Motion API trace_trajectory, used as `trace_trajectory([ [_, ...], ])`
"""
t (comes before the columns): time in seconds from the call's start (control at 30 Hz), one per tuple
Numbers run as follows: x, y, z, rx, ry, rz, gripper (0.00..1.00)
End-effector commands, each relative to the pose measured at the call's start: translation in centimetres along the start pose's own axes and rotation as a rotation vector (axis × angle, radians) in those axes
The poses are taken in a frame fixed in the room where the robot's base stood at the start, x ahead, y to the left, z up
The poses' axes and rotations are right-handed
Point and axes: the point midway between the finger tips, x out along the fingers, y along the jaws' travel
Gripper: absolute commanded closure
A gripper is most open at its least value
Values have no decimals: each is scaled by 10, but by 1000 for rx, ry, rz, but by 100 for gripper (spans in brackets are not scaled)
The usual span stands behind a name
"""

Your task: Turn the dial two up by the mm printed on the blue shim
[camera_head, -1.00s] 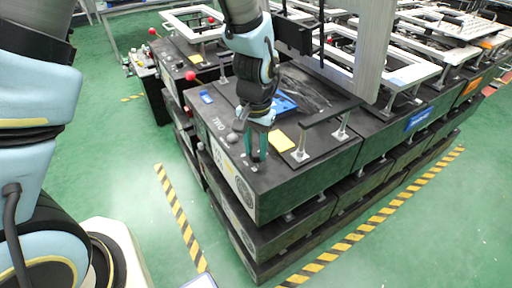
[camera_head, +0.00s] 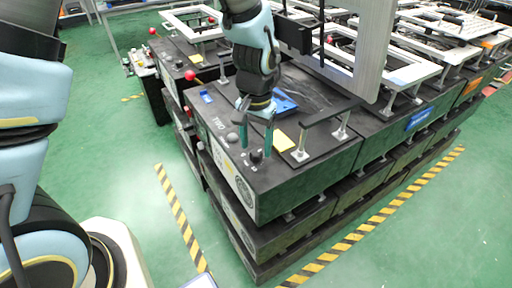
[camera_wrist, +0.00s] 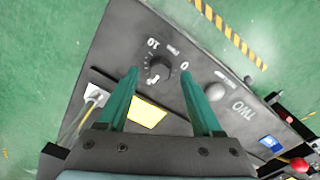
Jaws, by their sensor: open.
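Dial two is a small black knob (camera_wrist: 157,70) on the dark top of the fixture marked TWO, with the numbers 10 and 0 printed around it. It also shows in the head view (camera_head: 256,156). My gripper (camera_head: 257,150) is open just above it. In the wrist view, the gripper's two teal fingers (camera_wrist: 158,74) stand apart on either side of the knob, not clearly touching it. A blue flat piece (camera_head: 284,102) lies behind the gripper on the fixture top. A smaller blue piece (camera_wrist: 270,142) shows near the word TWO. I cannot read any mm number on either.
A yellow card (camera_wrist: 147,112) lies beside the dial. A grey dome button (camera_head: 232,138) sits left of it. A black bar handle on metal posts (camera_head: 301,154) stands close to the right. Red ball levers (camera_head: 190,75) stand further back.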

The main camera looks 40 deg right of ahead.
Motion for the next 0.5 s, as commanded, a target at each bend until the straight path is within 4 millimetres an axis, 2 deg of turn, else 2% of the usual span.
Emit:
trace_trajectory([
  [0.3,-62,0,-1,-1,6,0,33],
  [0.5,-86,0,-1,0,4,0,33],
])
